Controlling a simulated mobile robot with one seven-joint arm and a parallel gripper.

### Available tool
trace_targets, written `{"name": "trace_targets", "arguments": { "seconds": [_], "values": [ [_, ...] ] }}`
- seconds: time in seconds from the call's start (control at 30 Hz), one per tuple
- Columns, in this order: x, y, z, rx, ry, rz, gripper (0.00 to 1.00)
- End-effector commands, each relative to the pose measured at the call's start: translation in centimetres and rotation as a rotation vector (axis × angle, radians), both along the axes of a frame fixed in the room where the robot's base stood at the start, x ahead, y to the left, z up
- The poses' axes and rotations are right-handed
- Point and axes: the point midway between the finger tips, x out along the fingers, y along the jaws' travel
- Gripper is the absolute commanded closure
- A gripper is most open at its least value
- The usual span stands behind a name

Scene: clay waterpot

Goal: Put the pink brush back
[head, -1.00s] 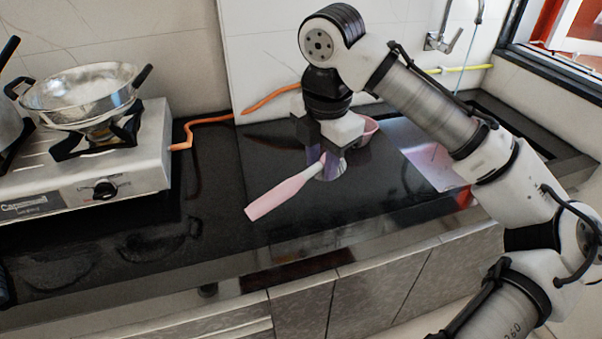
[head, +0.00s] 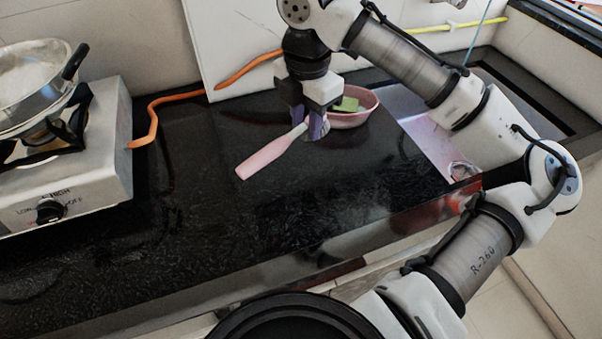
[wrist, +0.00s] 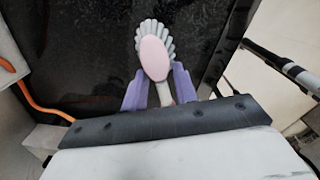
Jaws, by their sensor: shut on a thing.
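The pink brush (head: 266,155) has a long pink handle, a white neck and a round head with pale bristles. My gripper (head: 316,128) is shut on its neck, with a purple finger on each side. The handle points toward the front left in the head view. In the wrist view the pink brush head (wrist: 154,58) shows beyond the fingers (wrist: 162,95), ringed by white bristles. The head view hides most of the brush head behind the gripper. I cannot tell whether the brush touches the counter.
A pink bowl (head: 360,114) with a green sponge (head: 347,104) stands just behind and right of my gripper. The sink (head: 428,136) is farther right. A gas stove (head: 75,165) with a metal pan (head: 30,88) is at left. The black counter (head: 200,225) in front is clear.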

Motion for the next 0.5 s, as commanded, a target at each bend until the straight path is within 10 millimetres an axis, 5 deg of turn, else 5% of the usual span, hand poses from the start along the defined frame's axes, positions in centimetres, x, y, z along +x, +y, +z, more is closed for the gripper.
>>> {"name": "trace_targets", "arguments": {
  "seconds": [0.3, 0.5],
  "values": [
    [-0.1, 0.0, -8.3, -0.001, 0.002, 0.000, 0.94],
    [0.0, 0.0, -10.8, 0.000, 0.000, 0.000, 0.94]
  ]
}}
